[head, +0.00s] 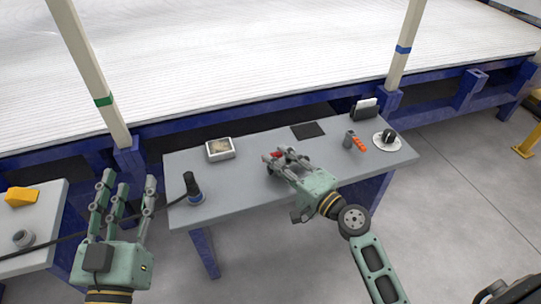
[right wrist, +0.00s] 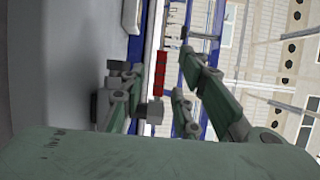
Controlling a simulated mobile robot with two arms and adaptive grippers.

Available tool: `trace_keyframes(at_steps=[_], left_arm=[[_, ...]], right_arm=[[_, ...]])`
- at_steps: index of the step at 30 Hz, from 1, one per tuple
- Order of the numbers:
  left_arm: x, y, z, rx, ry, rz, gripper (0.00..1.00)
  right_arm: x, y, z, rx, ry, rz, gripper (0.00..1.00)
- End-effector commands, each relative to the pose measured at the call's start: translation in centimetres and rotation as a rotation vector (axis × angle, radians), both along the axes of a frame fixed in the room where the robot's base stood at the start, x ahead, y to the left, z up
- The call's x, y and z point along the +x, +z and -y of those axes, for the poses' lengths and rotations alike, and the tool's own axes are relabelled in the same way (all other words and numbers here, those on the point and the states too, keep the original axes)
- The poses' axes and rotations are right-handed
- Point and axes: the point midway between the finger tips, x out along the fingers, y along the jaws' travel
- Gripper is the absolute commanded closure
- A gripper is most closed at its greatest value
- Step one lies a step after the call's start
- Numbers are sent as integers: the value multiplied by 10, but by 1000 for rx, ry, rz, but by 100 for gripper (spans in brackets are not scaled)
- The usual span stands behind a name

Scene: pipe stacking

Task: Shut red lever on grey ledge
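The red lever (head: 276,155) shows small at the fingertips of my right gripper (head: 281,160), over the grey ledge (head: 236,188). In the right wrist view the red lever (right wrist: 160,73) stands upright in the picture, between the spread fingers of my right gripper (right wrist: 156,84). Gaps show on both sides of the lever, so the gripper is open around it. The part that the lever is mounted on is mostly hidden by fingers. My left gripper (head: 122,190) is open and empty, left of the ledge, with its fingers pointing away from me.
A black-handled tool with a blue base (head: 193,190) stands at the ledge's left end, a cable beside it. A white framed device (head: 220,149), a dark pad (head: 308,130), an orange-handled item (head: 357,143) and a white disc (head: 379,144) also lie there. The ledge's front middle is clear.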

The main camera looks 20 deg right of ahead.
Motion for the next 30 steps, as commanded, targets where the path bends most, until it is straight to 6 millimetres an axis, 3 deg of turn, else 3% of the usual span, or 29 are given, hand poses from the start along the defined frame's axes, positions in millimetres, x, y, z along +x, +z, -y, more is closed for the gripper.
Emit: trace_keyframes(at_steps=[7,17,27,30], left_arm=[[0,-3,0,4,1,-11,60],[0,-2,-1,4,1,-11,60],[0,-3,-1,4,1,-11,60],[0,-3,-1,4,1,-11,60]], right_arm=[[28,0,-13,0,2,0,71],[32,-1,-16,-2,2,-1,71],[31,-1,-15,-3,2,-1,100],[31,-1,-15,-2,2,-2,100]])
